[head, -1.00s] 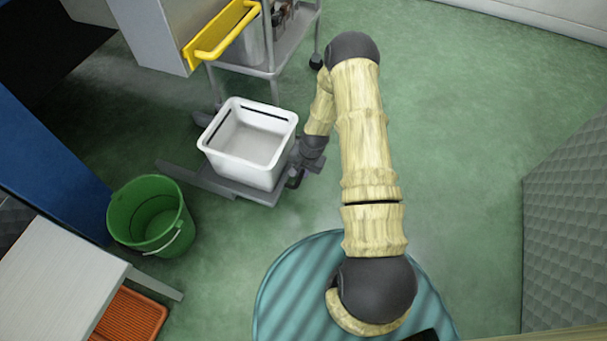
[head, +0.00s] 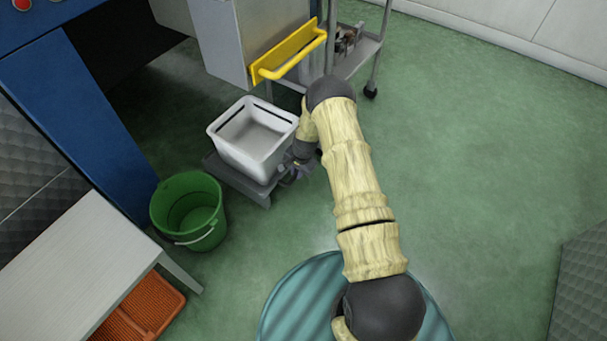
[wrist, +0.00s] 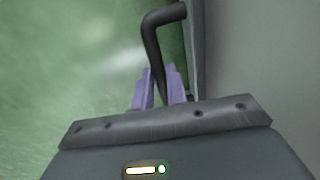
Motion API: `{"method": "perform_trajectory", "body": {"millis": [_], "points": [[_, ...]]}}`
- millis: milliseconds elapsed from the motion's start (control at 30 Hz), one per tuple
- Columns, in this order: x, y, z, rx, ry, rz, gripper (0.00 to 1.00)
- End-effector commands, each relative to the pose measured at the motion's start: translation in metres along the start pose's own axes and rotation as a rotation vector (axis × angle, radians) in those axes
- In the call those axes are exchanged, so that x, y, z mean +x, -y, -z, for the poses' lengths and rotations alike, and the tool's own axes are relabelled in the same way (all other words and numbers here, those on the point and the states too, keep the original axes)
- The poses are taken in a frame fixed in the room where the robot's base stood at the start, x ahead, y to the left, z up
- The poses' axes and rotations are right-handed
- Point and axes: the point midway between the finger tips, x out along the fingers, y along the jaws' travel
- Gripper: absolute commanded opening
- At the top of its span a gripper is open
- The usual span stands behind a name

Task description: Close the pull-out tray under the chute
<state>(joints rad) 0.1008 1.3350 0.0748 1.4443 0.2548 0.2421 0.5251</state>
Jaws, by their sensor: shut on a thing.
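The pull-out tray (head: 240,182) is a low grey platform near the floor in the head view. A white square bin (head: 255,160) stands upright on it, and looks empty. My gripper (head: 300,168) is at the tray's right end, partly hidden by my arm. In the wrist view, the purple fingers of my gripper (wrist: 158,88) are shut around the dark bent handle (wrist: 153,45). A grey panel (wrist: 196,50) stands close to the right of the handle. The rails under the tray are mostly hidden.
A green bucket (head: 190,215) stands left of the tray, close to its near side. A grey cabinet with a yellow bar (head: 290,52) and a wheeled cart (head: 362,50) stand behind. A blue machine (head: 75,110) and white table (head: 75,270) are left. Open floor lies right.

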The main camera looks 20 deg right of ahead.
Motion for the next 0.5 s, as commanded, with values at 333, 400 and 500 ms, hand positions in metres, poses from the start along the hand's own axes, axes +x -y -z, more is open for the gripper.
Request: {"method": "perform_trajectory", "body": {"millis": [333,400,500], "points": [[0.0015,0.0079,-0.0025,-0.001,-0.002,0.006,0.0],[0.0015,0.0091,-0.0031,-0.003,-0.003,0.007,0.0],[0.0014,0.0098,-0.0032,-0.004,-0.004,0.008,0.28]]}}
